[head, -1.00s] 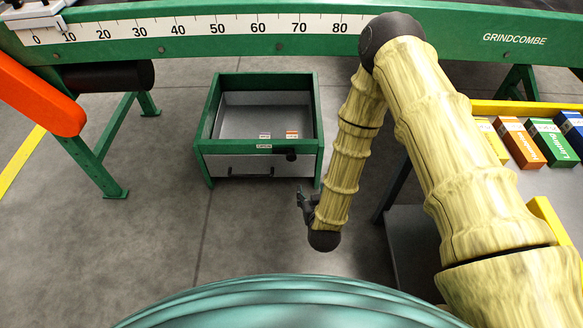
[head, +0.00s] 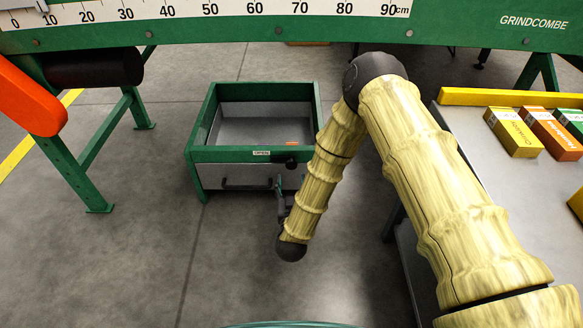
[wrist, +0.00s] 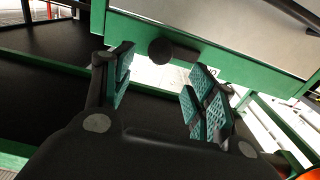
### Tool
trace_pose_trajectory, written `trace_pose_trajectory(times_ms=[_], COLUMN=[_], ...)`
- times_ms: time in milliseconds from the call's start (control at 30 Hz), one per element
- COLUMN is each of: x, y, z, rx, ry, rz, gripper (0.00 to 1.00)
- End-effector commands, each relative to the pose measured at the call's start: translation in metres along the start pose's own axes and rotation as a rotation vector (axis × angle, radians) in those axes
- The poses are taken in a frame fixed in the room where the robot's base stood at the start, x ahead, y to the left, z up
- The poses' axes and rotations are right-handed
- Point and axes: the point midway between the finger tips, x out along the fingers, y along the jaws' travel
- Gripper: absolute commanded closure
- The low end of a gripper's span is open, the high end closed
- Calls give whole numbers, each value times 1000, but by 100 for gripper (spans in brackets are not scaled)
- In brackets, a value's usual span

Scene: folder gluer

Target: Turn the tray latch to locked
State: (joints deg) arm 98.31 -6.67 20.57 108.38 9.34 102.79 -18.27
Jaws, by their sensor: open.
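The tray unit (head: 196,156) is a green frame around a grey tray, standing on the floor under the long green machine beam. A small label (head: 261,153) reading OPEN is on its front rail. The black latch knob (head: 291,162) is on the front rail, right of the label. My gripper (head: 280,186) is in front of the tray's front panel, just below the knob, partly hidden by my arm. In the wrist view my gripper (wrist: 158,68) is open and empty, with teal pads. The round black knob (wrist: 160,50) shows between and beyond the fingertips; contact cannot be told.
A dark handle (head: 240,182) runs across the tray's front panel, left of my gripper. The machine beam (head: 450,28) with a scale crosses behind. A grey table (head: 470,190) with coloured boxes (head: 512,132) stands at right. The floor in front of the tray is clear.

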Motion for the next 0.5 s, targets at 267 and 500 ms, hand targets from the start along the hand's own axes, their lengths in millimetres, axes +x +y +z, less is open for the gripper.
trace_pose_trajectory(times_ms=[267, 500], x=[46, 78], y=[1, 0], z=[3, 3], rx=[2, 1], ry=[2, 0], rz=[1, 1], gripper=[43, 43])
